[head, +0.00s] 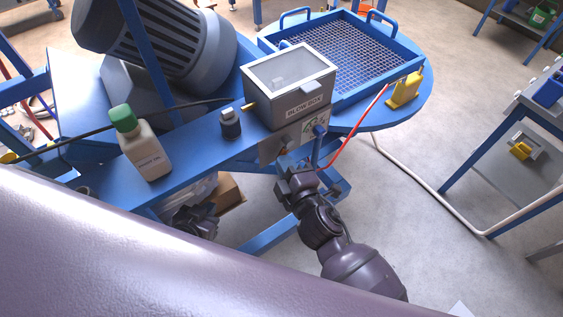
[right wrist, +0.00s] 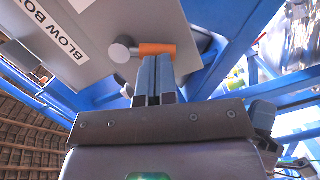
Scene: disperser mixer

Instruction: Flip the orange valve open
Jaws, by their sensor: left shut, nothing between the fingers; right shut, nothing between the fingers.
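The orange valve (right wrist: 157,49) is a short orange handle beside a round grey knob, under the grey box labelled BLOW BOX (right wrist: 60,40). In the right wrist view, my shut, empty right gripper (right wrist: 153,65) has its fingertips just below the handle, close to it; I cannot tell whether they touch. In the head view, my right gripper (head: 284,158) is at the plate below the blow box (head: 289,85), and I cannot make out the orange handle there. My left gripper (head: 207,208) is low, below the blue beam, shut, and partly hidden.
A bottle with a green cap (head: 147,150) and a small dark jar (head: 230,124) stand on the blue beam (head: 185,160). A blue mesh tray (head: 345,55) is behind the blow box. A red hose (head: 358,132) hangs right of my right gripper.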

